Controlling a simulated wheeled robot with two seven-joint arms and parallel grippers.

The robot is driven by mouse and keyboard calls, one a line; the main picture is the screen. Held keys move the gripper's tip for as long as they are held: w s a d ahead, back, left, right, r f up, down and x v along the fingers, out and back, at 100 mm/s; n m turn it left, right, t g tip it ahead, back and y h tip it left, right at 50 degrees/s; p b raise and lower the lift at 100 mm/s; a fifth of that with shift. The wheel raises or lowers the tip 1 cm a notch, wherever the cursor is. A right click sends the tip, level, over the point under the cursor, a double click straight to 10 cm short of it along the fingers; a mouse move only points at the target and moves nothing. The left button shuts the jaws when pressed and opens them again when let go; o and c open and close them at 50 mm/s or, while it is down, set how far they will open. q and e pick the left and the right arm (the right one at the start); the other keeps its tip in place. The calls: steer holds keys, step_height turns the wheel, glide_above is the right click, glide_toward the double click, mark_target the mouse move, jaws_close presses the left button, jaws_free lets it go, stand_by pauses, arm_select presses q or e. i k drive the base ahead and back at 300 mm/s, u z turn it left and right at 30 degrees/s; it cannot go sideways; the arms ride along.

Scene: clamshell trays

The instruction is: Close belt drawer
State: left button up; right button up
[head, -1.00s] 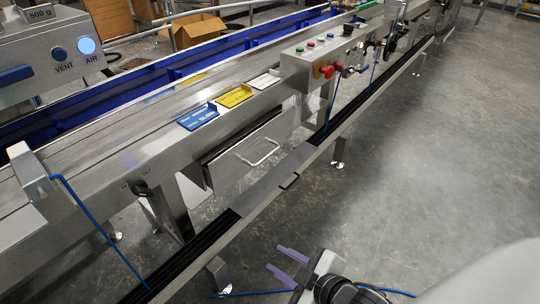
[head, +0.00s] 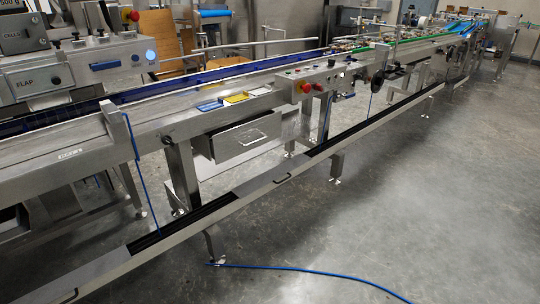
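The belt drawer (head: 246,141) sits under the side of the steel conveyor, below the blue, yellow and white tags. It has a light front panel with a bar handle (head: 249,139). A dark gap shows along its top edge, so it appears to stand somewhat out from the frame. Neither of my grippers is in the head view.
A low steel rail (head: 285,180) with black slots runs along the conveyor's front. A control box (head: 305,85) with red knobs stands right of the drawer. A blue hose (head: 300,269) lies on the floor. The grey floor (head: 430,210) at right is clear.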

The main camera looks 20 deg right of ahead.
mark_target(227, 144)
steer(key=z, duration=0.85)
steer(key=i, duration=1.4)
steer(key=u, duration=0.25)
